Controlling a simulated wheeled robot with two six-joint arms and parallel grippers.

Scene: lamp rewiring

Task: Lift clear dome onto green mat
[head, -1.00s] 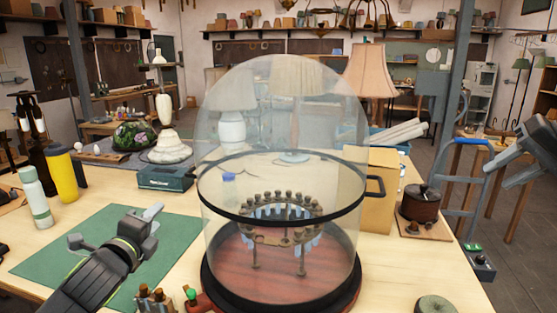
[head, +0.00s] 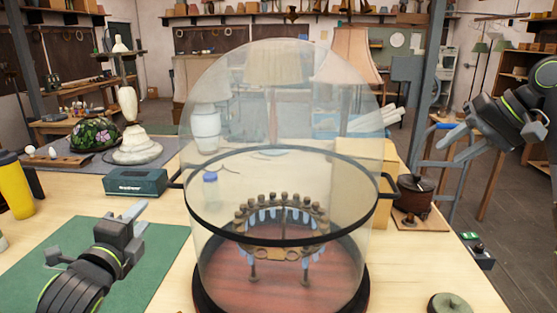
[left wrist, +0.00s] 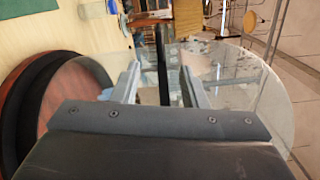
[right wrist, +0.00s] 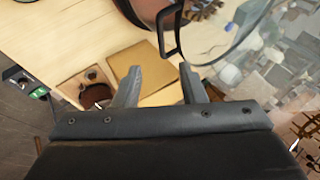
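The clear dome (head: 285,105) has a black band and two side handles, and stands over a round wooden base (head: 300,285) with a metal-and-glass piece (head: 283,225) inside. Its right handle (right wrist: 172,35) shows ahead of my right fingers in the right wrist view. The green mat (head: 160,255) lies left of the dome. My left gripper (head: 96,233) is open above the mat; in the left wrist view a dark bar (left wrist: 160,65) shows between its fingers, contact unclear. My right gripper (head: 434,152) is open and empty, to the right of the dome's right handle.
A teal box (head: 136,182) stands behind the mat. A cardboard box (head: 365,180) is behind the dome's right side, near a brown pot (head: 414,197). A yellow bottle (head: 15,186) is at the left. A small round item (head: 449,304) lies at the front right.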

